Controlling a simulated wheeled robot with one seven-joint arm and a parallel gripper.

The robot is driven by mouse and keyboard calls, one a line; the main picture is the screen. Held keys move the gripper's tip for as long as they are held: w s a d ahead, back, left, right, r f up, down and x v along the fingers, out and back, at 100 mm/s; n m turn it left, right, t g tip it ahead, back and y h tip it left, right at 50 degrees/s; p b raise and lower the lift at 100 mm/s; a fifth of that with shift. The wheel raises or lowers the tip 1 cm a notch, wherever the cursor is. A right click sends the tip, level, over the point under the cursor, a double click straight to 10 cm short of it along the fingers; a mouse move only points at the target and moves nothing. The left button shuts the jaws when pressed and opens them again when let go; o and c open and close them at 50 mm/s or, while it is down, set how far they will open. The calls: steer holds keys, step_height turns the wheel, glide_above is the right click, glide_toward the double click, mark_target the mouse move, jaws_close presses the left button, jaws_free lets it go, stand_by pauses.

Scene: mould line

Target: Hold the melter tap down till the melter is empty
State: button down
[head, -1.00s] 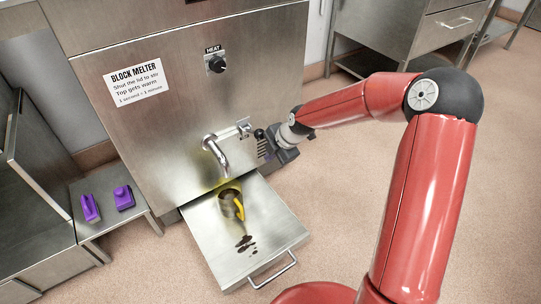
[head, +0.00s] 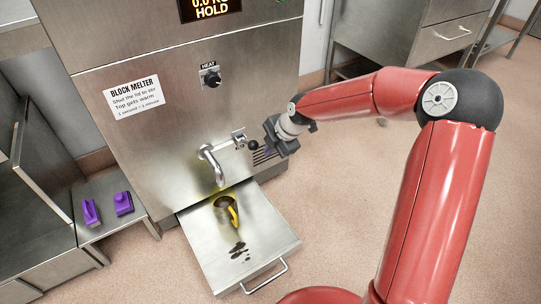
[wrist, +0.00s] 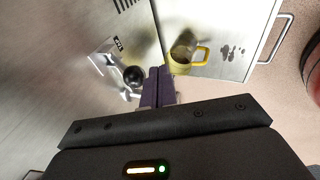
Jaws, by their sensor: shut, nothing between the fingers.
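The melter tap (head: 209,158) is a bent metal spout on the front of the block melter (head: 150,150). Its lever ends in a black knob (head: 252,145), which also shows in the wrist view (wrist: 133,76). My gripper (head: 267,149) is shut and empty just right of the knob. In the wrist view its purple fingers (wrist: 158,85) are close beside the knob; I cannot tell whether they touch it. The display (head: 208,10) reads 0.0 KG and HOLD, its top cut off. A yellow-handled jug (head: 233,218) stands below the spout; its contents are unclear.
The jug stands on a pulled-out metal tray (head: 275,238) with dark spills (head: 238,249). A heat dial (head: 211,78) is above the tap. Two purple items (head: 123,203) lie on a low shelf at left. The floor at right is clear.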

step_height(320, 180, up, 6)
steer(key=d, duration=0.1)
steer(key=shift+s+d+p, duration=0.15)
steer(key=shift+d+p, duration=0.15)
steer(key=shift+p, duration=0.15)
steer(key=s+d+r+m+t+h+p, duration=0.1)
steer(key=s+d+r+m, duration=0.4)
steer(key=s+m, duration=0.3)
steer(key=s+d+r+m+h+p, duration=0.1)
steer(key=s+d+r+m+h, duration=0.1)
steer(key=s+d+r+m, duration=0.3)
steer(key=s+d+r+m+t+h+p, duration=0.1)
steer(key=s+d+r+m, duration=0.4)
steer(key=s+m, duration=0.7)
steer(key=s+r+p, duration=0.1)
steer(key=s, duration=0.4)
steer(key=shift+s+r+t+h, duration=0.2)
steer(key=shift+r+t+h, duration=0.1)
steer(key=shift+r+h, duration=0.1)
